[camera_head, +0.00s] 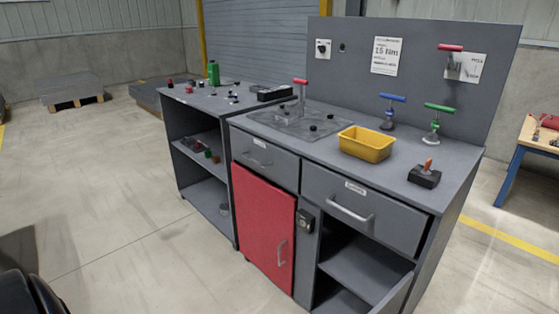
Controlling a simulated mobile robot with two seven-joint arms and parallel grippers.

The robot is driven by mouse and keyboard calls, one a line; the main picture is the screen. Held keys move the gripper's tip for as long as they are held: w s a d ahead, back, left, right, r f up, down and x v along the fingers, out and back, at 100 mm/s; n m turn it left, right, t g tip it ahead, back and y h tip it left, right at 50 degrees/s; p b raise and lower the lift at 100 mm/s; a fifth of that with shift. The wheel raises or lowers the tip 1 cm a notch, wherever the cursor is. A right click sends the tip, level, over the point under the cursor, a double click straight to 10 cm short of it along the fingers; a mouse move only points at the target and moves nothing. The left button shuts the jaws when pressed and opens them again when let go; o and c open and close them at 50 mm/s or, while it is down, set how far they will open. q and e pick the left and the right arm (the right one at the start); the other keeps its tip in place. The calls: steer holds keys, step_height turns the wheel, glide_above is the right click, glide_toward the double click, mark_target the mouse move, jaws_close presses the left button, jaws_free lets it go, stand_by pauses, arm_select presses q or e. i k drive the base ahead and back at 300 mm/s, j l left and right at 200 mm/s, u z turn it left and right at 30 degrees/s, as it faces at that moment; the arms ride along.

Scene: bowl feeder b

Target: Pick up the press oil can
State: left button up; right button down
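A green upright bottle-like container (213,73) stands near the back of the left worktop. It may be the press oil can, but no label on it can be read at this size. No other can is clear to me. Neither of my grippers shows in the head view. Dark rounded parts at the lower left edge are cut off, and I cannot tell what they are.
A grey workbench (455,163) carries a yellow bin (366,145) and blue, green and red-handled tools. Small parts lie on the left worktop (200,98). A red cabinet door (264,225) is shut; the lower right compartment is open.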

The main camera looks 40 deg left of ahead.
mark_target(212, 68)
steer(key=u, duration=1.65)
